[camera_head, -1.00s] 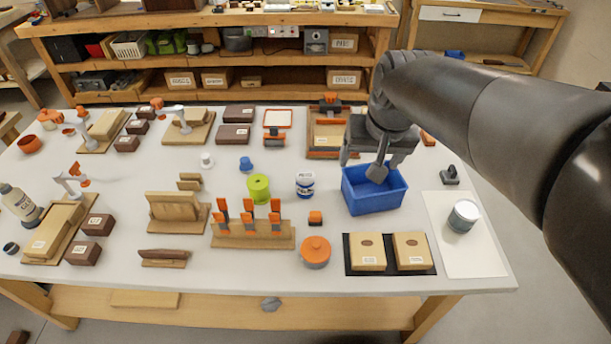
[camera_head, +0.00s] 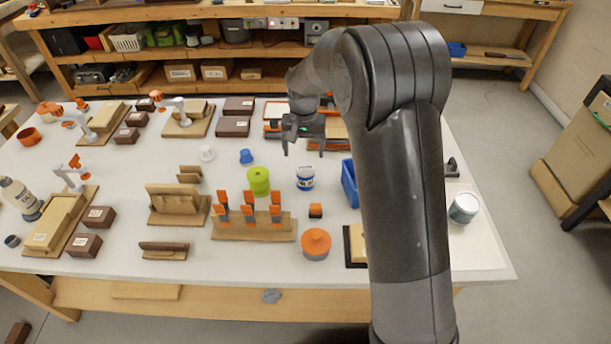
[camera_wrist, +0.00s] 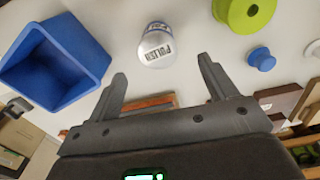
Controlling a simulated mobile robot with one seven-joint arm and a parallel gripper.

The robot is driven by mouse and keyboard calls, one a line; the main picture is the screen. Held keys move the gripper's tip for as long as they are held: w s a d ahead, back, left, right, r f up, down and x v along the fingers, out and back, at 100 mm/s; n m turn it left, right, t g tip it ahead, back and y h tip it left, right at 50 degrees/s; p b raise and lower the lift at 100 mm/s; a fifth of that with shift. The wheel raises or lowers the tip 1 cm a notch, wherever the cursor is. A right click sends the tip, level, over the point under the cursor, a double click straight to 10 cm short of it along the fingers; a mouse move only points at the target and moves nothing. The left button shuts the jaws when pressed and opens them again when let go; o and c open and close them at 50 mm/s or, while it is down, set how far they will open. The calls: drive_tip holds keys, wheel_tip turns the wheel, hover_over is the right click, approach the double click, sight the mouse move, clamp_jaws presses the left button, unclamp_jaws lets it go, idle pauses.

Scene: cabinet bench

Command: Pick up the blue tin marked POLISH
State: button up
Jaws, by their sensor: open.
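A small tin (camera_head: 305,178) with blue bands and a white label stands upright on the table, between the green spool and the blue bin. In the wrist view the tin (camera_wrist: 157,46) shows a label that seems to read POLISH; it lies just beyond and between the fingertips, apart from them. My gripper (camera_head: 304,152) is open and empty, above the table and a little behind the tin. Its two fingers also show in the wrist view (camera_wrist: 162,72).
A rack of orange-handled tools (camera_head: 250,226) and an orange-lidded pot (camera_head: 316,244) stand in front.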

sight(303, 168)
drive_tip(key=shift+w+a+f, duration=0.1)
drive_tip(key=shift+a+f, duration=0.05)
drive_tip(key=shift+f, duration=0.3)
wheel_tip(303, 168, down, 5)
drive_tip(key=shift+r, duration=0.15)
drive_tip(key=shift+d+f, duration=0.2)
drive_tip(key=shift+f, duration=1.3)
drive_tip(key=shift+d+f, duration=0.2)
drive_tip(key=shift+f, duration=1.25)
drive_tip(key=shift+c, duration=0.5)
drive_tip(key=c, duration=1)
drive_tip(key=shift+c, duration=0.5)
drive_tip(key=shift+r, duration=0.2)
